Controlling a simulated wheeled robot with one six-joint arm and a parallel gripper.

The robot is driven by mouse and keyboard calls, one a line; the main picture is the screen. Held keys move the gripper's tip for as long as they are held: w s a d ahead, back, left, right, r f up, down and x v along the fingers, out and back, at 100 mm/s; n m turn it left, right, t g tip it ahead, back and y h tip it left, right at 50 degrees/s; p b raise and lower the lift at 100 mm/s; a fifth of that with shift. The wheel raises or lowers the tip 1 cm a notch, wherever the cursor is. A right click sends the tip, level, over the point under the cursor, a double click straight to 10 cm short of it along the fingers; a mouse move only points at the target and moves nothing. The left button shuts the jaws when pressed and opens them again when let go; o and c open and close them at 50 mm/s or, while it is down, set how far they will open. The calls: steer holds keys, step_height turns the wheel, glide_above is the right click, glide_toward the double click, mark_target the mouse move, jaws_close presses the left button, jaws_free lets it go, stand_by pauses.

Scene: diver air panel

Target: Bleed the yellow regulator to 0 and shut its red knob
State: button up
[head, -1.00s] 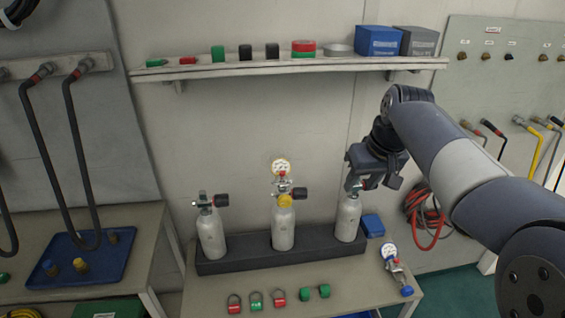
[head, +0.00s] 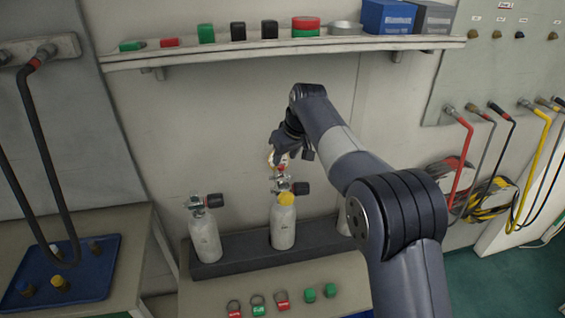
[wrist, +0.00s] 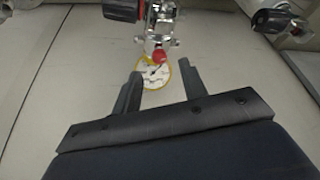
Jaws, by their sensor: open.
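The yellow regulator (head: 286,198) sits on the middle grey cylinder (head: 283,228). Its yellow-rimmed round gauge (wrist: 155,76) and small red knob (wrist: 159,56) show in the wrist view, where the picture is upside down. In the head view the gauge is mostly hidden behind my gripper (head: 283,158), and the red knob (head: 281,169) shows just below it. In the wrist view my gripper (wrist: 159,69) is open, its two fingers either side of the gauge and just short of the red knob, holding nothing. The gauge reading is too small to tell. A black valve knob (head: 300,188) sticks out to the right.
A left cylinder (head: 206,238) stands in the same dark rack (head: 235,258); my arm largely hides the right one. A shelf (head: 190,56) with several items runs above.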

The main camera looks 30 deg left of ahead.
mark_target(282, 166)
steer(key=shift+x, duration=2.15)
steer(key=shift+c, duration=0.2)
jaws_close()
